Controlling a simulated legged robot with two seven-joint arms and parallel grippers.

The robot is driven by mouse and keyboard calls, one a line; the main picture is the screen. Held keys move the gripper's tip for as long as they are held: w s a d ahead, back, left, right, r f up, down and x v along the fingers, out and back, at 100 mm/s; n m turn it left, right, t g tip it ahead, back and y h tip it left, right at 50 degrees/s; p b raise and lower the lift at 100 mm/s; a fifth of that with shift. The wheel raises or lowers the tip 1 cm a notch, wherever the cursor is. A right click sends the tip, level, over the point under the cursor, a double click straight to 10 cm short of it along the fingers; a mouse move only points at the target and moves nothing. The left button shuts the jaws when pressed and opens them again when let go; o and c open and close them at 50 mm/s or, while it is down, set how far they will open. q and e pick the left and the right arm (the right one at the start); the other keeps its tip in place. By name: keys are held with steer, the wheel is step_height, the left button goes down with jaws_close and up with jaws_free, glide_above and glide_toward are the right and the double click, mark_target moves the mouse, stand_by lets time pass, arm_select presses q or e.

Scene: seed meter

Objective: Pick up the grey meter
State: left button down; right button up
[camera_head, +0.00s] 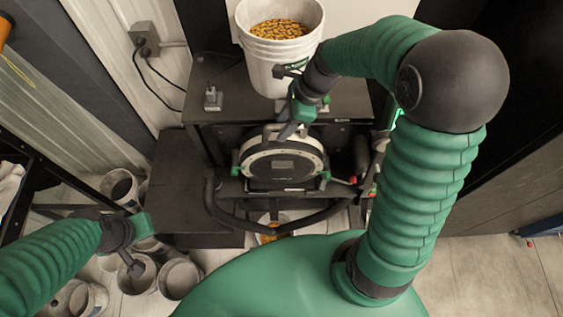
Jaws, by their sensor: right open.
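The grey meter (283,163) is a round disc with a pale rim and dark centre, set upright in the front of the dark machine below the bucket. My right gripper (288,104) hangs just above the meter's top edge, in front of the bucket's lower part. Its fingers are apart and hold nothing; whether a fingertip touches the meter's rim is unclear. My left gripper (139,244) is low at the left, well away from the meter, over several cups. Its fingers look apart and empty.
A white bucket (284,52) of yellow seeds stands on the machine (219,118). Green knobs flank the meter, and a dark hose (228,218) curves below it. A bowl of seeds (268,238) sits underneath. Several grey cups (180,277) stand at lower left. The right floor is mostly clear.

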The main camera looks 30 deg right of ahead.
steer(key=shift+w+d+f, duration=0.1)
steer(key=shift+w+f, duration=0.05)
steer(key=shift+w, duration=0.15)
steer(key=c, duration=0.8)
jaws_close()
steer(key=shift+w, duration=0.1)
steer(key=shift+w+r, duration=0.1)
steer(key=shift+r, duration=0.15)
